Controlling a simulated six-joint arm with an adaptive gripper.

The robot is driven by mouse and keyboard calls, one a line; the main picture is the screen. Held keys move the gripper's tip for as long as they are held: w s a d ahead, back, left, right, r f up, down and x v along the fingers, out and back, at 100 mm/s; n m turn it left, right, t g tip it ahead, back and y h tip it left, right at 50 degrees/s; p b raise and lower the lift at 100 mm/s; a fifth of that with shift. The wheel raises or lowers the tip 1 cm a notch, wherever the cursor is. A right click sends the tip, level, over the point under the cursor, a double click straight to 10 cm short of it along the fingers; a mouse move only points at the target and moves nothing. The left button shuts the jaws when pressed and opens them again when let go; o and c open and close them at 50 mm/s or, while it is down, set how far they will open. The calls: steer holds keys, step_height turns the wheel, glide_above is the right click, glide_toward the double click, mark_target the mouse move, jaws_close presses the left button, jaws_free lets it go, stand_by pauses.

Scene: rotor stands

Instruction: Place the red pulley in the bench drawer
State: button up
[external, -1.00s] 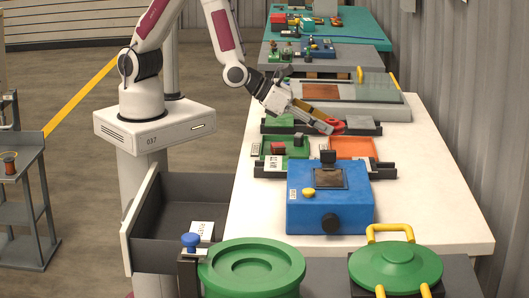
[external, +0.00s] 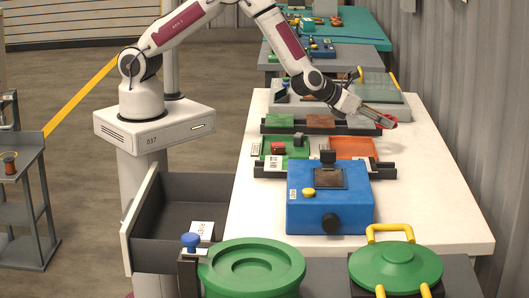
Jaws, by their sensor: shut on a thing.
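The red pulley (external: 386,123) shows as a small red patch at the fingers of my gripper (external: 388,118), mostly hidden by them. My gripper is shut on it over the right part of the white bench, past the end of the dark rack. The bench drawer (external: 140,222) is pulled open at the left side of the bench, well to the left of and nearer than my gripper.
A blue box (external: 350,212) with a yellow button stands on the bench near the drawer. Green (external: 263,151) and orange (external: 345,147) trays lie behind it. A blue-knobbed post (external: 190,241) and a green round lid (external: 253,265) stand in front. The right side of the bench is clear.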

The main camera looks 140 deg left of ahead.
steer(key=w+a+r, duration=0.2)
steer(key=w, duration=0.1)
steer(key=shift+a+r, duration=0.1)
steer(key=shift+a, duration=0.25)
steer(key=shift+w+r, duration=0.15)
steer(key=shift+r, duration=0.05)
steer(key=shift+f, duration=0.1)
glide_above(391, 152)
steer(key=shift+a+f, duration=0.2)
steer(key=shift+f, duration=2.9)
steer(key=shift+f, duration=1.9)
steer(key=o, duration=1.4)
steer(key=shift+f, duration=0.15)
steer(key=shift+c, duration=0.2)
